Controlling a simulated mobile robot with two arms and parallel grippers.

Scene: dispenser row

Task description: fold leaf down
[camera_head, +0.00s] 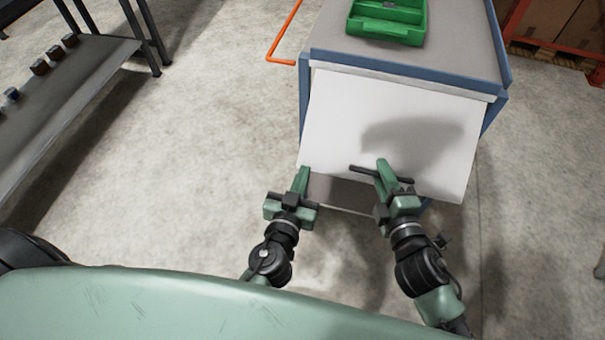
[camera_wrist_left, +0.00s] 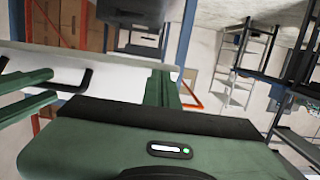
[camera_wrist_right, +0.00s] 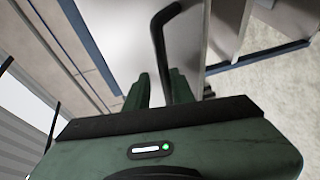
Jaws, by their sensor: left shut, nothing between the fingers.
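The leaf (camera_head: 345,120) is a white panel along the near side of a grey-topped cabinet (camera_head: 440,62). It slopes down and outward toward me. A dark bar handle (camera_head: 362,169) is near its lower edge; it also shows in the right wrist view (camera_wrist_right: 158,40) and left wrist view (camera_wrist_left: 75,82). My right gripper (camera_head: 384,168) is at the handle, its fingers apart on either side of the bar, with a gap visible beside it. My left gripper (camera_head: 303,172) is shut and empty at the leaf's lower left corner; whether it touches cannot be told.
A green tray (camera_head: 388,20) stands on the cabinet top. A grey shelf (camera_head: 70,90) with several small dark items is at the left. An orange rail (camera_head: 283,35) is on the floor behind. Boxes on an orange rack (camera_head: 555,28) stand at the upper right. Concrete floor is clear between.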

